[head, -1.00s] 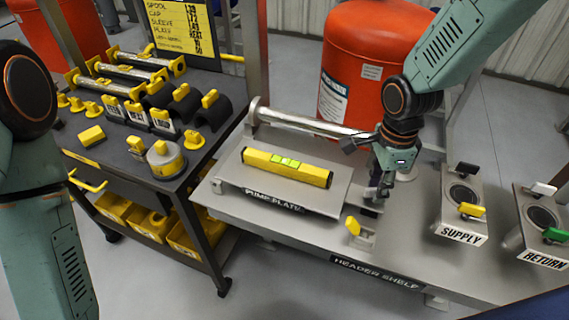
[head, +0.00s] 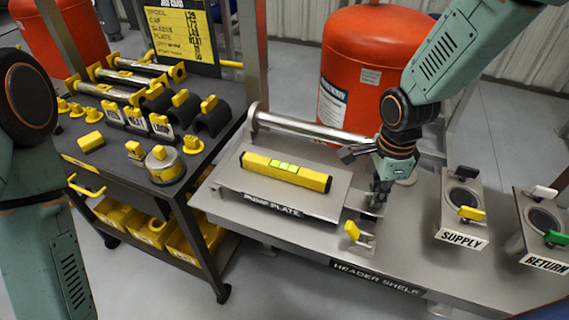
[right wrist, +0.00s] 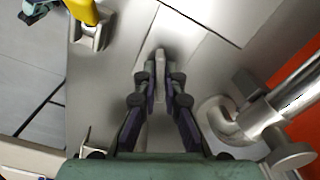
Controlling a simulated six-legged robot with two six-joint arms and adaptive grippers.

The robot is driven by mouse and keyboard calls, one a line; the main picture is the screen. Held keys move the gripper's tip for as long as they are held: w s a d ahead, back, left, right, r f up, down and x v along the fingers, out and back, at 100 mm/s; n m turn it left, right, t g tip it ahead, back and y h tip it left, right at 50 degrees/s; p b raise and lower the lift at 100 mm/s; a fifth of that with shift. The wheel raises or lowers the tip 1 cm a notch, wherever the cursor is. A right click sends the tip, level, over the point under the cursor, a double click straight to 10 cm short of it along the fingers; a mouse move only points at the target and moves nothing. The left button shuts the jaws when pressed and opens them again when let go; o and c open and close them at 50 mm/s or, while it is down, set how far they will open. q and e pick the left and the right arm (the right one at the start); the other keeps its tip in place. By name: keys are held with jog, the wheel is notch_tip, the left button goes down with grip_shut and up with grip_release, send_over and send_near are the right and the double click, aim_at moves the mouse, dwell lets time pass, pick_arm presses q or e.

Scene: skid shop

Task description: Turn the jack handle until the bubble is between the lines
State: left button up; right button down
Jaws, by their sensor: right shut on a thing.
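A yellow spirit level (head: 287,172) lies on the grey pump plate (head: 232,182), on the header shelf. Its green vial (head: 286,166) faces up; the bubble is too small to place against the lines. My right gripper (head: 379,204) points down just right of the plate. In the right wrist view its fingers (right wrist: 160,75) are shut on a slim grey piece (right wrist: 160,58), which looks like the jack handle. The jack below is mostly hidden. My left arm shows at the left edge, with its gripper out of view.
A yellow-handled fitting (head: 352,231) stands close in front of my right gripper. A metal bar (head: 310,131) runs behind the plate. The supply valve (head: 465,205) and return valve (head: 540,225) are to the right. A tool cart (head: 115,165) stands left.

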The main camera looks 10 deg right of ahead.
jog(key=shift+s+m+p, duration=0.1)
jog(key=shift+m+p, duration=0.35)
jog(key=shift+m, duration=1.25)
jog(key=c, duration=1.9)
grip_release()
jog(key=shift+m, duration=0.3)
jog(key=o, duration=0.4)
jog(key=shift+o, duration=0.2)
